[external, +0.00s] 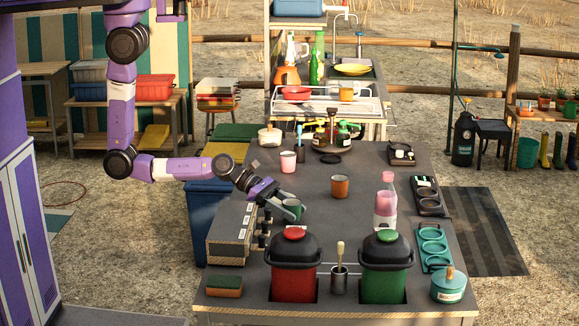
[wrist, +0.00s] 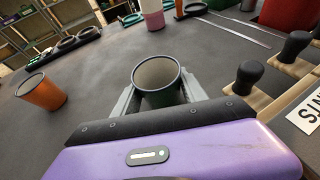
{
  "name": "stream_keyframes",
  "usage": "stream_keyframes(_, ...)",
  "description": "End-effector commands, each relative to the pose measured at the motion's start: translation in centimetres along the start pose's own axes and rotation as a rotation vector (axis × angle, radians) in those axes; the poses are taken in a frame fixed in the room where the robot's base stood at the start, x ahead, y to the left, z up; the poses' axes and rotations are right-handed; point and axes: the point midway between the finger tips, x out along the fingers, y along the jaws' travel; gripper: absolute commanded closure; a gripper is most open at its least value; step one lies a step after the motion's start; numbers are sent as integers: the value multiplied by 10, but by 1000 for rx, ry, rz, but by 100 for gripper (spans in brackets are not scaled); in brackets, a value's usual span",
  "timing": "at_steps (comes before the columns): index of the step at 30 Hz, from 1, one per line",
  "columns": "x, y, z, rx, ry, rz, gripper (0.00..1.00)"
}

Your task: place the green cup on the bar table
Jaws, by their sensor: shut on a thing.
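The dark green cup (external: 292,209) is upright at the middle left of the long dark-topped table (external: 335,235). In the wrist view the green cup (wrist: 158,82) stands between the two grey fingers, its pale inside empty. My gripper (external: 283,208) reaches in from the left and is shut on the cup; its fingers also show in the wrist view (wrist: 160,96). I cannot tell whether the cup's base touches the tabletop. None of the surfaces is marked as the bar table.
A box with black knobs (external: 232,232) stands close beside the gripper. An orange cup (external: 340,186), a pink cup (external: 288,161) and a pink bottle (external: 386,207) are nearby. Red (external: 294,268) and green (external: 385,270) bins stand in front. Bare tabletop lies right of the green cup.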

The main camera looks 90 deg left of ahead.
Motion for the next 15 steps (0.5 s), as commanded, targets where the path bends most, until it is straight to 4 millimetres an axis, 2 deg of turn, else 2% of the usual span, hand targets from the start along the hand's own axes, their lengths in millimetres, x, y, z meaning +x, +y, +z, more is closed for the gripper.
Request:
stream_keyframes(12, 2, 1, -5, 1, -1, 2, 91)
stream_keyframes(13, 2, 1, -5, 1, -1, 2, 48)
stream_keyframes(15, 2, 1, -4, 1, -1, 1, 34)
